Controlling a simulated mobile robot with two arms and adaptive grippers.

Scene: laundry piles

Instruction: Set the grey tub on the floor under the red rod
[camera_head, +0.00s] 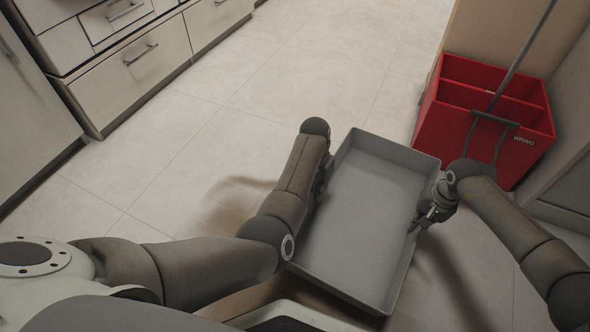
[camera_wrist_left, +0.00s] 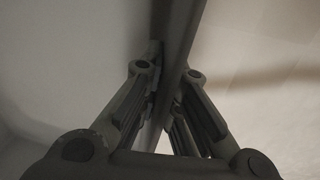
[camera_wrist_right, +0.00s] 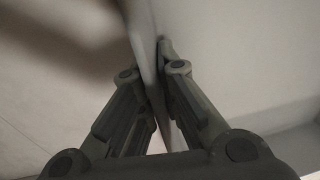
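The grey tub (camera_head: 365,208) is a shallow, empty rectangular tray, held between my two arms in the head view. My left gripper (camera_head: 322,182) is at the tub's left wall, mostly hidden behind its own arm. In the left wrist view its fingers (camera_wrist_left: 165,85) close on both sides of the tub wall (camera_wrist_left: 180,35). My right gripper (camera_head: 418,222) is at the tub's right wall. In the right wrist view its fingers (camera_wrist_right: 158,85) close on both sides of the wall (camera_wrist_right: 143,40). The tub looks raised above the floor, with shadows beside it. No red rod shows.
A red divided bucket (camera_head: 480,115) with a grey handle stands at the right, close to the tub's far right corner, by a beige wall or cabinet end. White drawers (camera_head: 130,65) line the upper left. The tiled floor (camera_head: 280,85) ahead is clear.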

